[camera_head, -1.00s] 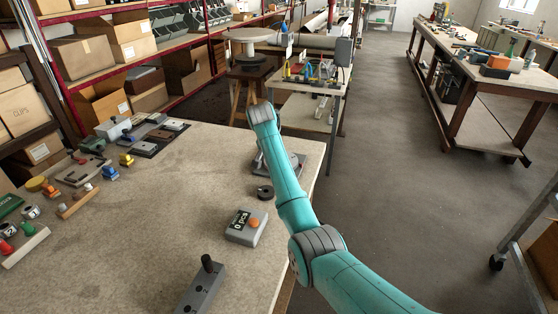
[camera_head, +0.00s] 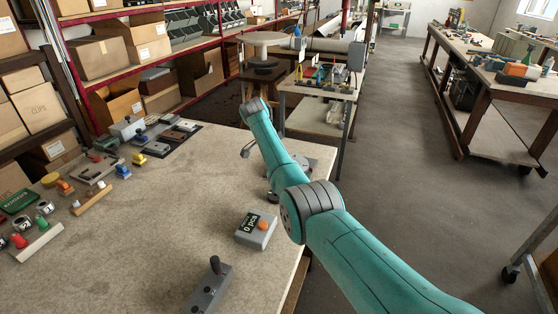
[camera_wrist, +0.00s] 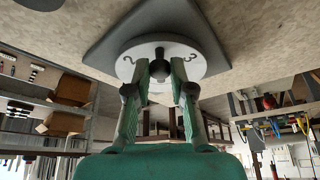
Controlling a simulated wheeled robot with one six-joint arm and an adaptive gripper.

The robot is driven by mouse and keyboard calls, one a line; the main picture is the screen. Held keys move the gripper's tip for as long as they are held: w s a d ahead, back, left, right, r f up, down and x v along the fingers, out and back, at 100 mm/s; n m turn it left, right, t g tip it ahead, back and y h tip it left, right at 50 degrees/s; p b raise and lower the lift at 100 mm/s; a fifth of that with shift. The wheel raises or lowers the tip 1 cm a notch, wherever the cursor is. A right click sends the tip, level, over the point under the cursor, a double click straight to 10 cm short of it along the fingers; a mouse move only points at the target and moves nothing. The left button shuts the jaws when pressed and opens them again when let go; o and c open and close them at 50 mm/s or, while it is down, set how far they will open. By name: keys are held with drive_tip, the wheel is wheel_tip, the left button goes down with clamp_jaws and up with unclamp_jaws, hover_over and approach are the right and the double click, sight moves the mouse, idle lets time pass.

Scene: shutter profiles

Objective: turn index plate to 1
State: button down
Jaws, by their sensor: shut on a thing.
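The index plate (camera_wrist: 203,62) is a pale round disc on a dark grey base (camera_wrist: 105,48), upside down in the wrist view.
A grey counter box with an orange button (camera_head: 256,231) and a grey block with a black lever (camera_head: 209,287) stand on the near table. Several small coloured parts lie at the left. The table's middle is clear. Shelves with boxes stand behind.

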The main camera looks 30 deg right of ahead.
idle(0.5)
drive_tip(key=c, duration=1)
unclamp_jaws()
drive_tip(key=v, duration=1.2)
